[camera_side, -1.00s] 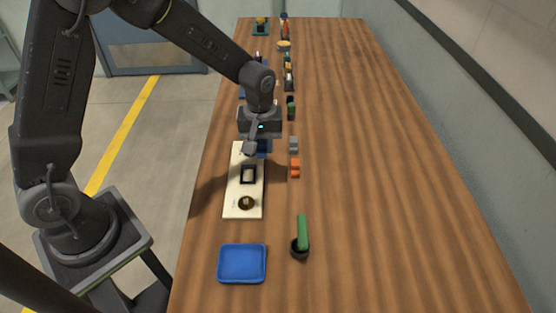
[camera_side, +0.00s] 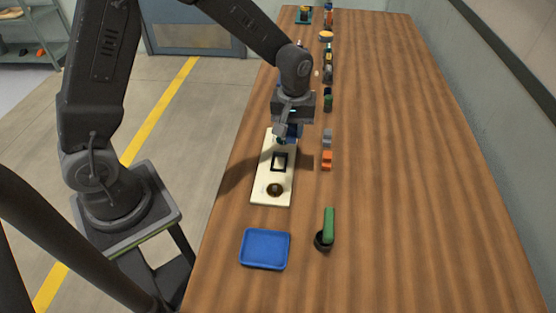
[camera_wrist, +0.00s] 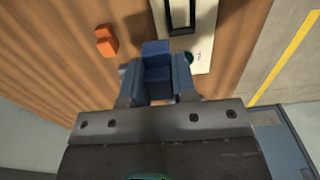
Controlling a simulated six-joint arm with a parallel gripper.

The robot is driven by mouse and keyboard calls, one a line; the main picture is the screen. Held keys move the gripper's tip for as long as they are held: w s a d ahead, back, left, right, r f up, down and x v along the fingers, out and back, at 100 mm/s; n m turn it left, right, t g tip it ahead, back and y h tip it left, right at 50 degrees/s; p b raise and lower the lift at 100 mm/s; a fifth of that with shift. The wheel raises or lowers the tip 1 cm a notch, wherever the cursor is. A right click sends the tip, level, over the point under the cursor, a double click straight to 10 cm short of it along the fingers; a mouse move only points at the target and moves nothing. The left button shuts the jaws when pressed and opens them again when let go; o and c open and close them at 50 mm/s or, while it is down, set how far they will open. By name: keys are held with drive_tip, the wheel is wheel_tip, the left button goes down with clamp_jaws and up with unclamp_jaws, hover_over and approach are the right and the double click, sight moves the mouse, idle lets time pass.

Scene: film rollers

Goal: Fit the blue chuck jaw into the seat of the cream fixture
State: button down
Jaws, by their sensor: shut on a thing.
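The cream fixture (camera_side: 262,176) is a long flat board on the table. It carries a black rectangular frame (camera_side: 279,161) near its middle and a dark round part (camera_side: 275,190) at its near end. My gripper (camera_side: 287,138) is above the fixture's far end. In the wrist view my gripper (camera_wrist: 157,82) is shut on the blue chuck jaw (camera_wrist: 156,55), a stepped block between the fingers. The fixture (camera_wrist: 204,42) and black frame (camera_wrist: 181,16) lie beyond the jaw there. The fixture's far end is partly hidden by my gripper.
Orange (camera_side: 327,160) and grey (camera_side: 327,138) blocks stand right of the fixture. A blue tray (camera_side: 265,249) and a green-handled tool (camera_side: 328,228) lie nearer. Several small items line the far table. The table's right side is clear.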

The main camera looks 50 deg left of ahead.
sight(279, 162)
drive_tip(key=shift+s+a+f, duration=0.35)
drive_tip(key=shift+f, duration=1.15)
drive_tip(key=shift+s+a+f, duration=0.3)
drive_tip(key=shift+a+f, duration=0.05)
drive_tip(key=shift+f, duration=1.2)
drive_tip(key=shift+s+a+f, duration=0.35)
drive_tip(key=shift+f, duration=1.3)
